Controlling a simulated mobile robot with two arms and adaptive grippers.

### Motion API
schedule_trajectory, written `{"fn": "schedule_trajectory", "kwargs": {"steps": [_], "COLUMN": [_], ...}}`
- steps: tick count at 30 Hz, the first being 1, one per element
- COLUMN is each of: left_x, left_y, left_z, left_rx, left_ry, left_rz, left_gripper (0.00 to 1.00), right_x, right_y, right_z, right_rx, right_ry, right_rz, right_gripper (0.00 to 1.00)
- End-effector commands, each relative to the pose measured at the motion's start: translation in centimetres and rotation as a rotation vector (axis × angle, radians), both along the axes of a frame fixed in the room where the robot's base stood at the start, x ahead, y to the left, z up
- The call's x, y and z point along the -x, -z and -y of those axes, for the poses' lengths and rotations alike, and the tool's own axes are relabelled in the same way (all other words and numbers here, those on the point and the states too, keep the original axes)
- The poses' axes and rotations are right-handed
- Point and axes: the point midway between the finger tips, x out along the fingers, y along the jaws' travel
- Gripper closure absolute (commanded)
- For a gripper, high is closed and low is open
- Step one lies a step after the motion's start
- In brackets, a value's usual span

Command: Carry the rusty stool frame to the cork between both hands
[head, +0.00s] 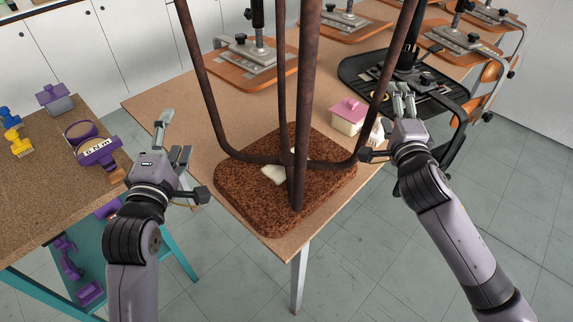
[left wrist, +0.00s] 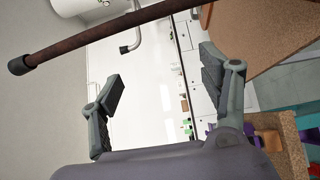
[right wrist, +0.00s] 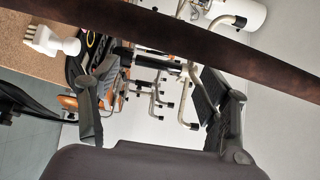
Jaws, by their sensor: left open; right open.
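The rusty stool frame (head: 303,90) stands upside down at the middle of the head view, its tubes rising out of the picture. Its lower bend is over the dark brown cork slab (head: 235,190) on the table and looks to rest on it. My left gripper (head: 176,142) is open and empty, left of the frame. In the left wrist view a rusty leg (left wrist: 110,36) with a black end cap crosses above the open fingers (left wrist: 165,85). My right gripper (head: 403,95) is open, right of the frame. A rusty tube (right wrist: 200,38) crosses the right wrist view in front of its fingers (right wrist: 148,90).
A white piece (head: 273,174) lies on the cork under the frame. A pink-lidded box (head: 348,116) stands behind it at the right. Purple and yellow stamps stand on the left table (head: 40,205). Wooden seats with clamps fill the back.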

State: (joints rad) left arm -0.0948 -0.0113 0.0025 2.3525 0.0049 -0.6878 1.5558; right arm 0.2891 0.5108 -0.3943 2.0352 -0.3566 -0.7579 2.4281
Motion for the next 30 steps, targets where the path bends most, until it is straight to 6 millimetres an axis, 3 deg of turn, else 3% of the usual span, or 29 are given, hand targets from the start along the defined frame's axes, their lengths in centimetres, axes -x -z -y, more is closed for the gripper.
{"fn": "schedule_trajectory", "kwargs": {"steps": [3,11,24,30], "left_x": [1.4,2.2,2.2,2.1], "left_y": [0.1,0.0,0.0,0.0], "left_z": [0.0,0.0,0.0,0.0], "left_rx": [0.002,0.0,0.0,0.0], "left_ry": [0.0,0.0,0.0,0.0], "left_rz": [-0.001,0.001,0.001,0.001], "left_gripper": [0.3,0.3,0.3,0.3], "right_x": [0.0,1.0,8.9,11.2], "right_y": [0.0,0.1,0.1,0.1], "right_z": [0.0,-0.1,-0.1,0.0], "right_rx": [0.0,-0.002,-0.005,-0.002], "right_ry": [0.0,-0.001,0.0,0.001], "right_rz": [0.0,-0.001,-0.002,-0.002], "right_gripper": [0.3,0.3,0.3,0.3]}}
